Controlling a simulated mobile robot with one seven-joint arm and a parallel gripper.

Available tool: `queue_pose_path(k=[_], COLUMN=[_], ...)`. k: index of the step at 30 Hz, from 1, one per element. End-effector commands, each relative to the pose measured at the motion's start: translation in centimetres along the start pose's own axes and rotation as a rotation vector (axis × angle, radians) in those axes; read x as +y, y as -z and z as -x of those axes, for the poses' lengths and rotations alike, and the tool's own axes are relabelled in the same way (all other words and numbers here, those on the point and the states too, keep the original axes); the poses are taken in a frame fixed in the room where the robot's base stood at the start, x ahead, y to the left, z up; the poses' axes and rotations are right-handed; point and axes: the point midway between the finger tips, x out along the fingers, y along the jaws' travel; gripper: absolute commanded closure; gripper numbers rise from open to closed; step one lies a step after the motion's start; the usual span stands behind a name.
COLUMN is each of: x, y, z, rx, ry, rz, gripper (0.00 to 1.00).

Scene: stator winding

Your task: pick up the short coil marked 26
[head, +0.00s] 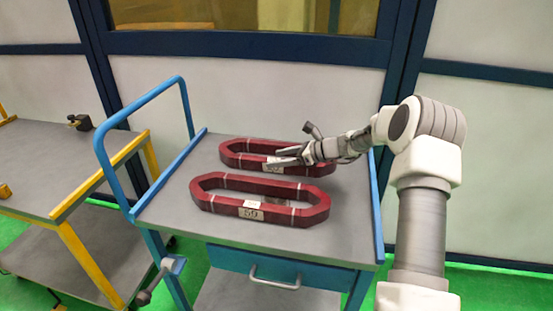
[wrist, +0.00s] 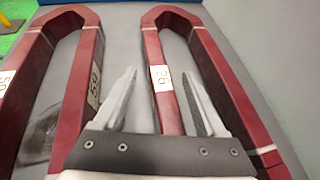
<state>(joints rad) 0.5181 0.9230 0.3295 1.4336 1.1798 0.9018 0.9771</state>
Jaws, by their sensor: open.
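The dark red coil marked 26 (head: 238,161) is the rear one of two on the cart top, lying flat. Its tag is partly behind my gripper in the head view. In the wrist view the coil (wrist: 235,85) is on the right, with the white 26 tag (wrist: 160,78) on its near-side bar. My gripper (head: 272,158) is open and empty over this bar. In the wrist view the fingers (wrist: 159,75) appear on either side of the bar, near the tag. I cannot tell whether they reach down beside it or touch it.
A second red coil marked 59 (head: 252,213) lies in front of it on the grey cart top (head: 172,197); in the wrist view it (wrist: 75,100) is close to the left finger. A blue handle (head: 112,165) rises at the cart's left. A yellow-edged table (head: 65,170) stands further left.

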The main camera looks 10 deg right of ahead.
Motion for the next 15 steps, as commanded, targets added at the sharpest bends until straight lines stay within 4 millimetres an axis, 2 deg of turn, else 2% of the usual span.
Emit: queue_pose_path(k=[3, 9, 15], x=[0.02, 0.01, 0.01], y=[0.06, 0.02, 0.03], z=[-1.22, -1.24, -1.21], rx=[-0.001, 0.0, 0.0], ry=[-0.001, 0.0, 0.0], rz=[0.0, 0.0, 0.0], gripper=[0.27, 0.27, 0.63])
